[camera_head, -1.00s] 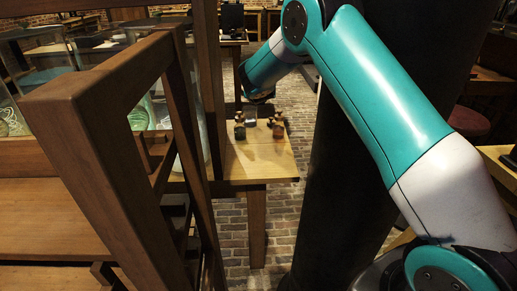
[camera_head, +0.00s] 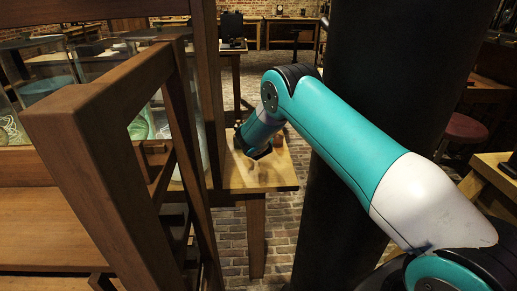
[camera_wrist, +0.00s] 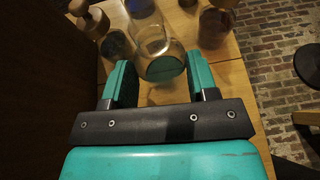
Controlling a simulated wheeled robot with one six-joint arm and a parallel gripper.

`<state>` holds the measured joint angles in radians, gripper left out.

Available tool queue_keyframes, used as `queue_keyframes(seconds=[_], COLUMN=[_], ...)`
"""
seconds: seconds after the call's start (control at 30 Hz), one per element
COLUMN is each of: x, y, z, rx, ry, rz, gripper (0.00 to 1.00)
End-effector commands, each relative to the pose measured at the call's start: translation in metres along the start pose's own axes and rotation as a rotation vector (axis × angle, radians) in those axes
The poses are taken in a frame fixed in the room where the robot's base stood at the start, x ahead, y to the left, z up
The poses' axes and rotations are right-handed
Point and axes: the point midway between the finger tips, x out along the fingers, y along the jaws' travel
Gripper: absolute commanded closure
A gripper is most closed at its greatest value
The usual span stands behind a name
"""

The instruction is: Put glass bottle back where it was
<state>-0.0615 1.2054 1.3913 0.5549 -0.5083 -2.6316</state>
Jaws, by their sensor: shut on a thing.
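The clear glass bottle (camera_wrist: 152,42) shows in the wrist view between the two teal fingers of my gripper (camera_wrist: 160,76). My gripper is shut on it, with the bottle's rounded glass end near the fingers. The bottle is above or on the wooden tabletop (camera_wrist: 240,85); I cannot tell if it touches the wood. In the head view my arm's end hangs low over the small table (camera_head: 270,178), and it hides the bottle and the fingertips.
In the wrist view a wooden-stoppered bottle (camera_wrist: 88,20) and a dark jar (camera_wrist: 116,45) stand left of the glass bottle. A brown bottle (camera_wrist: 214,25) stands right. In the head view a wooden frame (camera_head: 95,150) rises close on the left, and a dark column (camera_head: 385,100) stands right.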

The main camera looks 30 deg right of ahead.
Motion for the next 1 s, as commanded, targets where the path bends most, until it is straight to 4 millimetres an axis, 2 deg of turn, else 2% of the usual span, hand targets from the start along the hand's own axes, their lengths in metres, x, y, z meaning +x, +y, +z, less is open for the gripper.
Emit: queue_keyframes(seconds=[0.3,0.6,0.63,0.7,0.73,1.0], x=[0.015,0.017,0.017,0.017,0.017,0.018], y=[0.000,0.000,0.000,0.000,0.000,0.000], z=[-0.036,-0.042,-0.043,-0.043,-0.043,-0.043], rx=[-0.001,0.000,0.000,0.000,0.000,0.000], ry=[0.000,0.000,0.000,0.000,0.000,0.000], rz=[0.000,0.000,0.000,0.000,0.000,0.000], gripper=[0.73,0.73,0.40,0.24,0.21,0.21])
